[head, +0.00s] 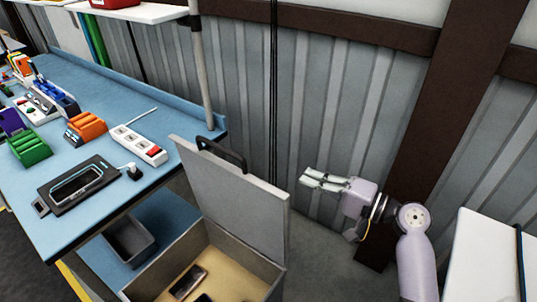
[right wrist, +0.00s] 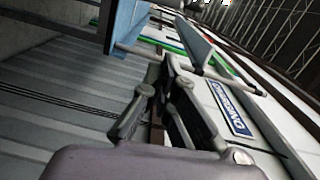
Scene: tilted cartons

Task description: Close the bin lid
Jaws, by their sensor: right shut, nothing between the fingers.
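The bin (head: 264,270) stands at the bottom centre of the head view, with a tan floor and a few dark items inside. Its grey lid (head: 238,200) is open and stands nearly upright at the bin's far side. A black handle (head: 222,154) sits at the lid's upper edge. My right gripper (head: 304,178) is to the right of the lid, apart from it, with its fingers pointing left. It is shut and empty, and its fingers also show in the right wrist view (right wrist: 166,72). My left gripper is not in view.
A blue workbench (head: 95,222) at left holds a power strip (head: 138,145), orange and green holders and a black tray-like device (head: 78,186). A grey tub (head: 130,242) sits below it. A corrugated wall (head: 330,110) stands behind. A white surface (head: 487,255) is at lower right.

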